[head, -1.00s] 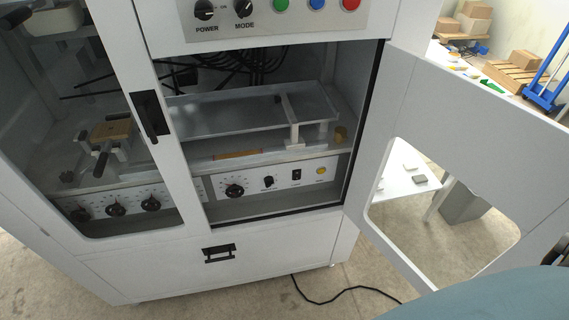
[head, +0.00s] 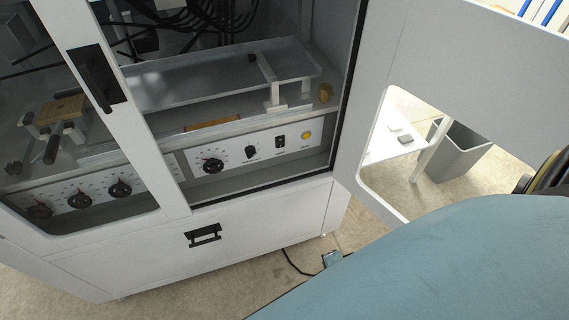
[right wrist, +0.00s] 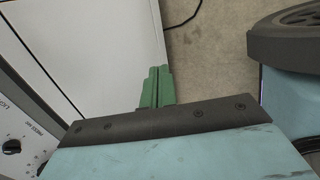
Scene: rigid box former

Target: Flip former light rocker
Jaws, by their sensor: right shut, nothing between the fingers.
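The box former (head: 150,262) is a white cabinet with its right door (head: 385,60) swung open. Inside the open bay, a white control strip (head: 232,163) carries a large black dial, a smaller knob, a small black rocker switch (head: 280,142) and a yellow button (head: 306,135). Which way the rocker is tipped is too small to tell. In the right wrist view my right gripper (right wrist: 156,88) shows green fingers, shut and empty, in front of a white panel and apart from the rocker. My left gripper is not in view.
The open door with its window cut-out borders the bay on the right. A metal tray (head: 190,85) on a shelf lies above the strip. A grey bin (head: 458,150) and a black cable (head: 297,265) are on the floor.

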